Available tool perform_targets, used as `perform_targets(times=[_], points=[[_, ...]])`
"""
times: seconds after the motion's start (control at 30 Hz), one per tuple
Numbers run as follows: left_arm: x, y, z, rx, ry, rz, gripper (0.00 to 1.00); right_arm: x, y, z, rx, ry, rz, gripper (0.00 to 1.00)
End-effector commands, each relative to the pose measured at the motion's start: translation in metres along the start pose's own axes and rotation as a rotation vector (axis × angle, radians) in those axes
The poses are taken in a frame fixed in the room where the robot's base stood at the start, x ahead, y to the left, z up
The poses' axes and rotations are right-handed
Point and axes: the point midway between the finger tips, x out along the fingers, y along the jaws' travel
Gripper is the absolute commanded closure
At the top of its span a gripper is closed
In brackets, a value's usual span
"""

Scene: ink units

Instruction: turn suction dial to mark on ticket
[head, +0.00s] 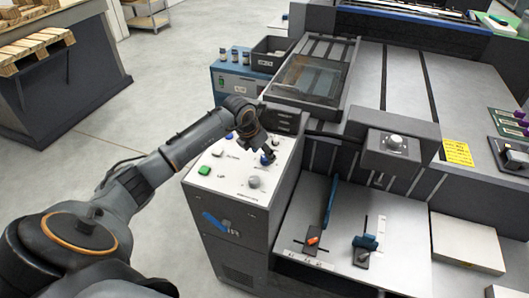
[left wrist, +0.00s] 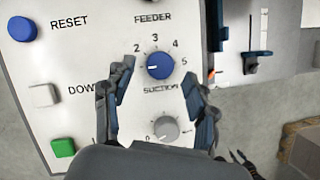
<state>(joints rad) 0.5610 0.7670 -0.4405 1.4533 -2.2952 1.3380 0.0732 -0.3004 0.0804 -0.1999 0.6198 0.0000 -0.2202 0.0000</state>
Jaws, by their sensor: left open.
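The suction dial is a grey knob (left wrist: 165,130) under the word SUCTION in the left wrist view, with its pointer toward the lower left; it also shows on the white panel in the head view (head: 254,182). A blue feeder dial (left wrist: 160,66) sits above it, its white mark pointing left. My left gripper (left wrist: 160,71) is open and empty, its fingertips on either side of the blue dial; whether they touch the panel I cannot tell. In the head view my left gripper (head: 268,156) is over the panel. A yellow ticket (head: 457,152) lies on the machine at right, its writing unreadable.
Blue reset (left wrist: 22,28), white (left wrist: 44,95) and green (left wrist: 63,147) buttons sit left of the dials. A grey box with a knob (head: 392,141) stands right of the panel. Below it is a tray with blue levers (head: 330,205). Open floor lies left of the cabinet.

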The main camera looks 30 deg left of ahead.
Motion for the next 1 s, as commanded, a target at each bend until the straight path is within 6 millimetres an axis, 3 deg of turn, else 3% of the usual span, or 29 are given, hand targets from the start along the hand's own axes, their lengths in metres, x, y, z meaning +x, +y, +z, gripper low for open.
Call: perform_targets(times=[0.2, 0.53, 0.8, 1.0], points=[[0.022, 0.000, 0.001, -0.001, 0.000, -0.001, 0.43, -0.005, -0.002, -0.001, 0.001, 0.000, -0.002, 0.60], [0.026, 0.000, 0.000, 0.001, 0.000, -0.001, 0.43, -0.005, -0.002, -0.001, 0.001, 0.001, -0.002, 0.60], [0.026, 0.000, 0.000, 0.000, 0.000, -0.001, 0.96, -0.005, -0.002, -0.001, 0.001, 0.001, -0.002, 0.60], [0.026, 0.000, 0.000, 0.007, -0.001, -0.003, 0.97, -0.003, -0.002, -0.001, 0.001, 0.001, -0.002, 0.60]])
